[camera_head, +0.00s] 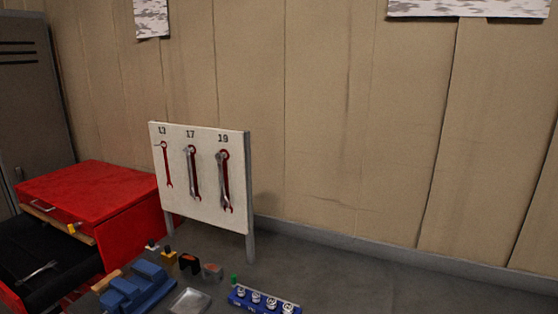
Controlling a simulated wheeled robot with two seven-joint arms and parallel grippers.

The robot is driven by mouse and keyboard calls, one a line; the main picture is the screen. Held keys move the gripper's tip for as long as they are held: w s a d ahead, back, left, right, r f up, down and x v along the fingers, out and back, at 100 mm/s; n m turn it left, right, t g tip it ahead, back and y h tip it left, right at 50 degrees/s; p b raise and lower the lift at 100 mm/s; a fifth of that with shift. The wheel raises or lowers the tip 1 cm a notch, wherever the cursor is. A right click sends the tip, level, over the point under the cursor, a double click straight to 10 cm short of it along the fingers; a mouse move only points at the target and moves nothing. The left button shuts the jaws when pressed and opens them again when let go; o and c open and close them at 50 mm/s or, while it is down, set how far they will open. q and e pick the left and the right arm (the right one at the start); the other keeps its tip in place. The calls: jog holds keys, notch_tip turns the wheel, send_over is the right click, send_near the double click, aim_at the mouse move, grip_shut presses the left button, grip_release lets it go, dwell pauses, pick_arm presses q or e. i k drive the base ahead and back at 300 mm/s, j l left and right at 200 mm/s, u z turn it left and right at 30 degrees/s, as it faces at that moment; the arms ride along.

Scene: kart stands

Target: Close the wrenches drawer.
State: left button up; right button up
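A red tool cabinet (100,190) stands at the left. Below its top, a drawer with a black-lined inside (35,248) is pulled out toward the lower left. A silver wrench (38,272) lies in this open drawer. The drawer's front is partly cut off by the picture's lower left edge, and I can read no label on it. Neither of my grippers shows in the head view.
A white board (205,200) marked 13, 17, 19 stands beside the cabinet. Silver wrenches hang at 17 and 19; 13 shows a red outline. A blue stepped block (140,288), a metal dish (190,301) and a blue socket holder (264,302) sit on the grey surface.

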aim_at(26, 246)
jog(key=u, duration=1.95)
jog(key=i+j+z, duration=0.15)
jog(key=i, duration=0.35)
jog(key=i+j+z, duration=0.2)
jog(key=i, duration=0.3)
jog(key=j, duration=0.15)
